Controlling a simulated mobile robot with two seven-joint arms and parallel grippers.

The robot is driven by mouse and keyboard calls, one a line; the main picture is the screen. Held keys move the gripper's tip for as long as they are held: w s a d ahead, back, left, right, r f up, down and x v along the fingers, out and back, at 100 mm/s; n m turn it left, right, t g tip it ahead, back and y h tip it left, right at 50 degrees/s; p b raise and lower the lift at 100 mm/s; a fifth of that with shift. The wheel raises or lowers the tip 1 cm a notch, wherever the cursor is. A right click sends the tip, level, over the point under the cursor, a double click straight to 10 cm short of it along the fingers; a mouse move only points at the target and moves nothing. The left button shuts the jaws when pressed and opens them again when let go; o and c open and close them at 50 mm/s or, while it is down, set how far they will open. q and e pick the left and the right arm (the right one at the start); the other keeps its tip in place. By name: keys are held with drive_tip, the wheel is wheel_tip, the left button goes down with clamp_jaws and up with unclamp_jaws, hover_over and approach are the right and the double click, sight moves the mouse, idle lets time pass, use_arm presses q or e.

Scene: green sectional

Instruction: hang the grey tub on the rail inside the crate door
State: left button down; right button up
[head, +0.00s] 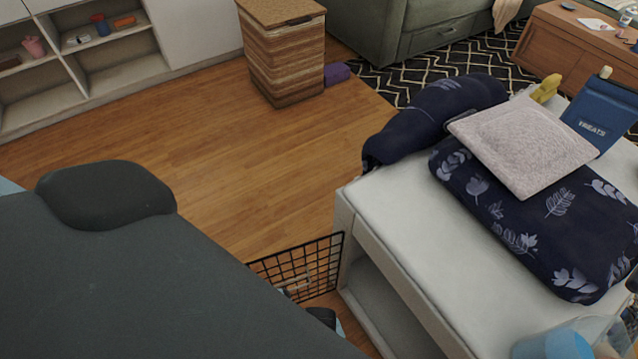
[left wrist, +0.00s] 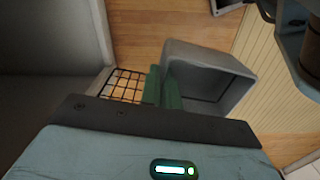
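The crate door is a black wire grid (head: 318,262), low in the middle of the head view beside the white unit. A short pale bar (head: 293,284) shows across it; I cannot tell whether this is the rail. The grid also shows in the left wrist view (left wrist: 122,86). The open grey tub (left wrist: 222,60) is just right of the grid there. My left gripper (left wrist: 164,90) has its green fingers on either side of the tub's near-left wall, closed on it. The tub is hidden in the head view. My right gripper is not seen.
A white unit (head: 390,222) with an open shelf stands right of the door, bearing navy leaf-print fabric (head: 540,225), a pale cushion (head: 522,145) and a blue treats bag (head: 603,112). A woven hamper (head: 285,55) stands farther back. Wooden floor (head: 235,165) between is clear.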

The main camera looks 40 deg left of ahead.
use_arm(q)
drive_tip(key=shift+w+a, duration=0.5)
drive_tip(key=shift+a, duration=0.2)
drive_tip(key=shift+w+a, duration=0.4)
drive_tip(key=shift+a, duration=0.25)
drive_tip(key=w+a+f+b, duration=0.2)
drive_tip(key=w+a, duration=0.3)
drive_tip(key=a, duration=0.3)
drive_tip(key=shift+w+a+f+b, duration=0.2)
drive_tip(key=shift+w+b, duration=0.1)
drive_tip(key=shift+b, duration=0.55)
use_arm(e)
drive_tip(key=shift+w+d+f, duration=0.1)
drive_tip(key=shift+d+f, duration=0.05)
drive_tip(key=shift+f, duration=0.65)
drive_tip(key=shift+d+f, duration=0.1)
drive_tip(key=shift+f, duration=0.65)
use_arm(q)
drive_tip(key=c, duration=2.1)
unclamp_jaws()
drive_tip(key=o, duration=0.5)
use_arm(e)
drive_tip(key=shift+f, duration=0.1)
use_arm(q)
drive_tip(key=shift+o, duration=0.2)
drive_tip(key=shift+r, duration=0.1)
